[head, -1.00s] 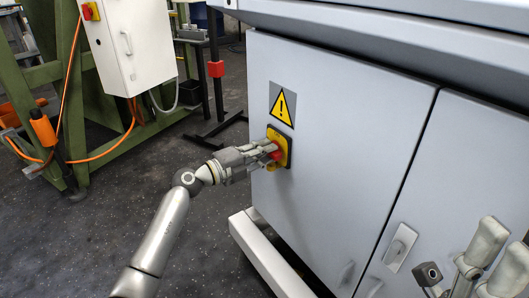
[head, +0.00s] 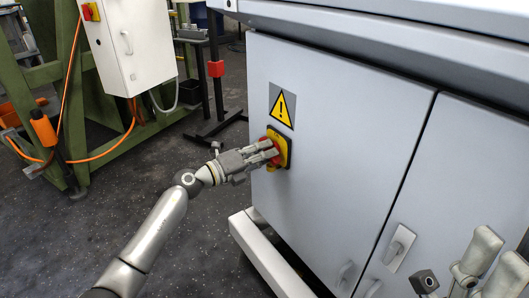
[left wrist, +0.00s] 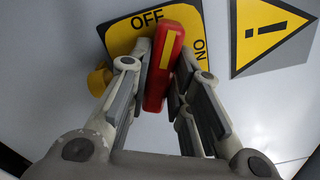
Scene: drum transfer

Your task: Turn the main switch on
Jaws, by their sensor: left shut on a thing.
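The main switch has a red handle (left wrist: 163,65) with a yellow stripe on a yellow plate (left wrist: 122,38) marked OFF and ON. In the left wrist view the handle is slightly tilted, its upper end just right of the word OFF and left of ON. My left gripper (left wrist: 160,85) is shut on the handle, with fingers on both sides. In the head view the left gripper (head: 262,158) reaches the yellow plate (head: 281,147) from the left and partly hides the handle. My right gripper (head: 457,262) shows at the lower right, fingers apart and empty.
The switch is on a grey cabinet (head: 335,130), below a yellow warning sign (head: 282,107). A pale base rail (head: 262,252) sticks out beneath. At the left stand a white box (head: 130,45) and a green frame (head: 55,80) with orange cables.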

